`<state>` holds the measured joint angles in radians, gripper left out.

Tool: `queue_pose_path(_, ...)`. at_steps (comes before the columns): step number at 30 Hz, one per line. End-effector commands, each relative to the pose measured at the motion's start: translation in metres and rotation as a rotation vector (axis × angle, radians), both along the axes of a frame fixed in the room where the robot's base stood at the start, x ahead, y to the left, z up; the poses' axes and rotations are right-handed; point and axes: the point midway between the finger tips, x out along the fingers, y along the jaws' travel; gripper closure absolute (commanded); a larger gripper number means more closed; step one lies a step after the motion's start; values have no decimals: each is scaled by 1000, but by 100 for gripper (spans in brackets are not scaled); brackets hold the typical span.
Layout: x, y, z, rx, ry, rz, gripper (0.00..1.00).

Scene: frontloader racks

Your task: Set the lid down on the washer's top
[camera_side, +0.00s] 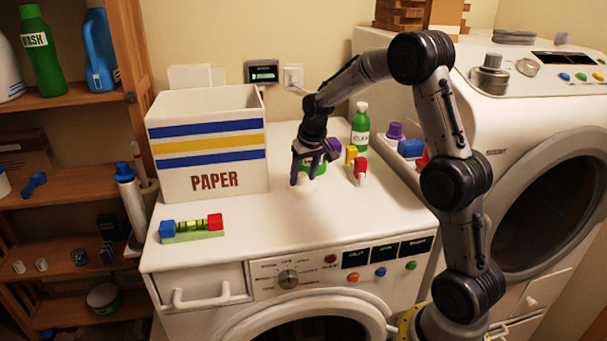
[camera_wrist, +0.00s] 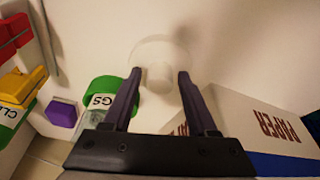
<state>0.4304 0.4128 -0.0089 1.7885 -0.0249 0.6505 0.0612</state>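The lid (camera_wrist: 158,52) is a pale round disc with a white knob (camera_wrist: 159,78). In the wrist view it lies against the white washer top, just beyond my fingertips. My gripper (camera_wrist: 160,76) has one dark finger on each side of the knob, with a small gap showing on both sides, so it looks open around it. In the side view my gripper (camera_side: 305,182) is low over the middle of the washer's top (camera_side: 300,225), and a small white part of the lid (camera_side: 300,181) shows between the fingers. A green-topped jar (camera_wrist: 97,98) stands close to the left finger.
The PAPER box (camera_side: 208,148) stands left of my gripper. A green bottle (camera_side: 361,127), a yellow item (camera_side: 351,154) and a red-and-white bottle (camera_side: 361,171) stand to the right. A block with red and blue ends (camera_side: 191,229) lies at front left. The front middle is clear.

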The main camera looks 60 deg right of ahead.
Motion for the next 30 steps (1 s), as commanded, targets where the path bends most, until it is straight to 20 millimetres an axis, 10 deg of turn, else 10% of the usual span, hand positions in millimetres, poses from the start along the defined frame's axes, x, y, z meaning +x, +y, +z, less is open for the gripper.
queue_pose_path(14, -1, 1, 10, -1, -2, 0, 30)
queue_pose_path(30, -27, 14, 103, -1, -3, 0, 30)
